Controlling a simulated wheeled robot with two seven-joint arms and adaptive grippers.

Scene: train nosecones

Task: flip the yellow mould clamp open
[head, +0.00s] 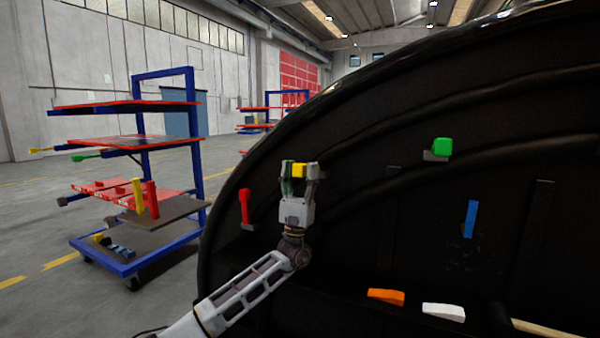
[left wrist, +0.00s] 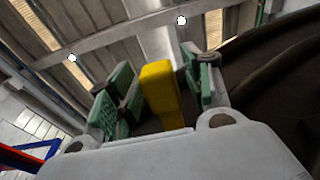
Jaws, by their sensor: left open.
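The yellow mould clamp (head: 299,170) is on the black curved mould (head: 330,140), near its left side. In the left wrist view the yellow clamp (left wrist: 162,95) stands up between the green-padded fingers. My left gripper (head: 299,168) is open, with its fingers on either side of the clamp. In the left wrist view a gap shows between the clamp and the right finger of the left gripper (left wrist: 165,92). The clamp's base is hidden behind the gripper. My right gripper is not in view.
Red (head: 244,206), green (head: 441,148), blue (head: 470,219), orange (head: 386,296) and white (head: 443,311) clamps are spread over the mould. A blue-framed cart (head: 197,150) with red shelves stands at the left. Open floor lies around the cart.

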